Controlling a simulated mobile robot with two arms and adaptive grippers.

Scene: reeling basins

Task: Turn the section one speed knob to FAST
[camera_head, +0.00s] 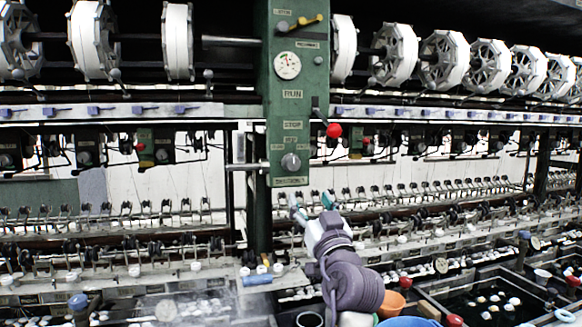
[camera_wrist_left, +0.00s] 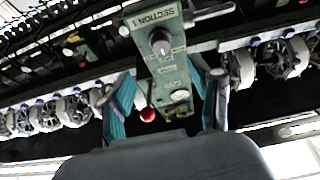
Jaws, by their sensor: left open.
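The section one speed knob (camera_head: 291,161) is a grey round knob low on the green control column (camera_head: 285,105). It also shows in the left wrist view (camera_wrist_left: 160,42), by a plate reading SECTION 1 (camera_wrist_left: 156,17). Which way the knob points is too small to tell. My left gripper (camera_head: 312,204) is below and slightly right of the knob in the head view, with its teal-padded fingers apart and empty. In the left wrist view the open fingers (camera_wrist_left: 160,85) flank the column, with the knob beyond them, apart from them. My right gripper is not in view.
A red ball-ended lever (camera_head: 333,130) sticks out right of the column, above the knob; it also shows between the fingers in the wrist view (camera_wrist_left: 148,115). A dial gauge (camera_head: 288,65) sits higher. An orange bucket (camera_head: 389,303) and a water basin (camera_head: 490,300) lie below right.

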